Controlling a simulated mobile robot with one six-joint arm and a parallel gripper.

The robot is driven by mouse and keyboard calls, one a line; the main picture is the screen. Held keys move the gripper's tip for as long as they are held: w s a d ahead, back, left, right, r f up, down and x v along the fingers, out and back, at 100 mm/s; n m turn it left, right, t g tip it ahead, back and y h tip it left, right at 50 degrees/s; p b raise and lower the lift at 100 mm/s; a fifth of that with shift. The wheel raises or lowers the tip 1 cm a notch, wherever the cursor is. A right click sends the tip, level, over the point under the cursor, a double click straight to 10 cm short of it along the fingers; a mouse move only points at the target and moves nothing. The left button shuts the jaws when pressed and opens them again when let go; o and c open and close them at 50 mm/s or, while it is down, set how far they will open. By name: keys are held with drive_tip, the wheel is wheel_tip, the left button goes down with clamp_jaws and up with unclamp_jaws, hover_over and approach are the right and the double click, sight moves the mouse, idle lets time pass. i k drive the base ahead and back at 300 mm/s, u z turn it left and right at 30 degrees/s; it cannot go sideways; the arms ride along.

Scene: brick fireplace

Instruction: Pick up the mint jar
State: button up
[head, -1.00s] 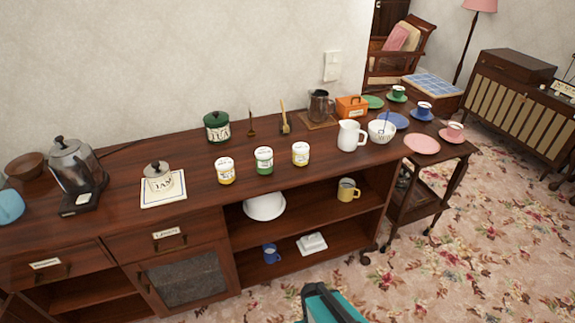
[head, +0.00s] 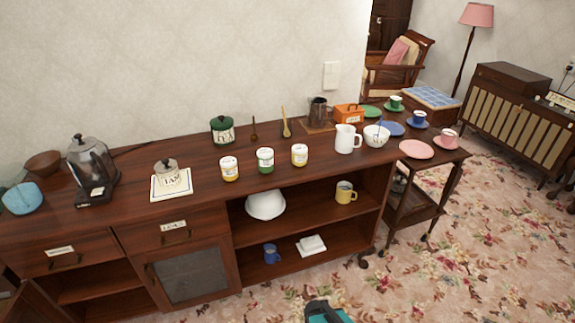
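Three small lidded jars stand in a row near the front edge of the dark wooden sideboard (head: 330,181). The middle one is green with a pale label and white lid (head: 265,160); by its colour it looks like the mint jar, but its label is too small to read. A yellow jar (head: 229,169) stands to its left and another yellow jar (head: 299,155) to its right, both apart from it. Only a teal and black part of my own arm shows at the bottom edge, well below the jars. My gripper's fingers are not visible.
A larger green canister (head: 222,130) and wooden spoons (head: 286,123) stand behind the jars. A white jug (head: 346,139) and bowl (head: 376,136) are to the right, and a sugar-type pot on a tile (head: 170,182) to the left. Floor in front is clear.

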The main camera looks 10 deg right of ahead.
sight(265, 156)
drive_tip(key=u, duration=0.2)
drive_tip(key=i, duration=0.5)
drive_tip(key=z, duration=0.95)
drive_tip(key=k, duration=0.15)
drive_tip(key=u, duration=2.95)
